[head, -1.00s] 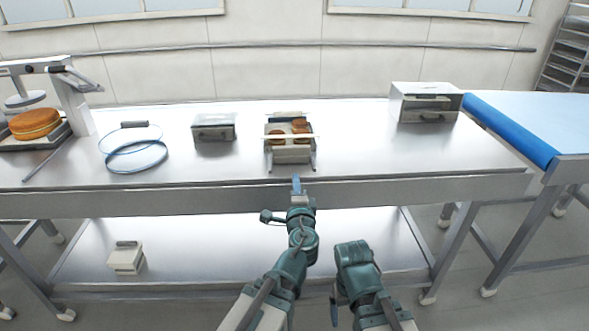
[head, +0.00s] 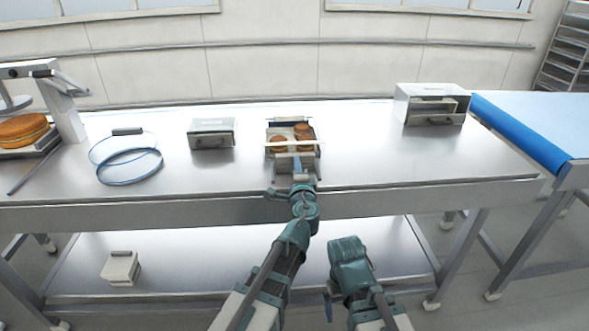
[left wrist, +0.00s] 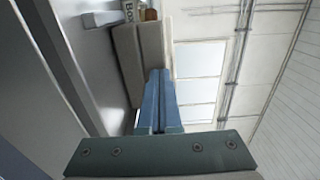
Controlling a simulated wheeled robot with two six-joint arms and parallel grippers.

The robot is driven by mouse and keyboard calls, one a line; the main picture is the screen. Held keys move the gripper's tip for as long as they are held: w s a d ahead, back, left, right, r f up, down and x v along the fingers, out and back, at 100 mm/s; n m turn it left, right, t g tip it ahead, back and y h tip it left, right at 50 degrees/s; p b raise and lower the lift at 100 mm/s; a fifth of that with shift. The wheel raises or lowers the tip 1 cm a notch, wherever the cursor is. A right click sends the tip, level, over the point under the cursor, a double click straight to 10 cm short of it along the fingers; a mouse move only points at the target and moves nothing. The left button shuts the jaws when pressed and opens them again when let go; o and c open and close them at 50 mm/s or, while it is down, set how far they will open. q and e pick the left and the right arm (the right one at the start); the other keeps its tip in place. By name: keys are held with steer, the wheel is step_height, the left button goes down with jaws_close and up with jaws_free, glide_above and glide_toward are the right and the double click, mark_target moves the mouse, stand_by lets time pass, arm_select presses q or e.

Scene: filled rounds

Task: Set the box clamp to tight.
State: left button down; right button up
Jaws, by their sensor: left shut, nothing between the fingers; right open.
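A small open metal box (head: 276,163) stands near the front edge of the steel table. Brown filled rounds (head: 302,131) lie in it, and a pale bar (head: 280,143) crosses above them. My left gripper (head: 297,162) is shut and empty, with its tips close at the front of this box. In the left wrist view, the shut blue fingers (left wrist: 158,85) point at a grey block (left wrist: 128,60) with part of a label above it. I cannot tell whether they touch. My right gripper (head: 329,303) is low in front of the table, open, its fingers mostly hidden.
A closed metal box (head: 212,134) and looped blue hoops (head: 128,165) lie to the left. A press with a large round (head: 22,130) stands at far left. A bigger metal box (head: 430,103) is at the right, beside a blue-edged conveyor (head: 515,131).

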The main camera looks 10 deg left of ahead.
mark_target(295, 154)
arm_select(q)
steer(key=x, duration=0.5)
steer(key=shift+w+a, duration=0.1)
steer(key=shift+w, duration=0.3)
steer(key=shift+s+r, duration=0.1)
arm_select(e)
steer(key=shift+s, duration=0.1)
arm_select(q)
steer(key=v, duration=1.4)
steer(key=shift+s, duration=0.2)
arm_select(e)
steer(key=shift+s+d, duration=0.2)
steer(key=shift+d, duration=0.3)
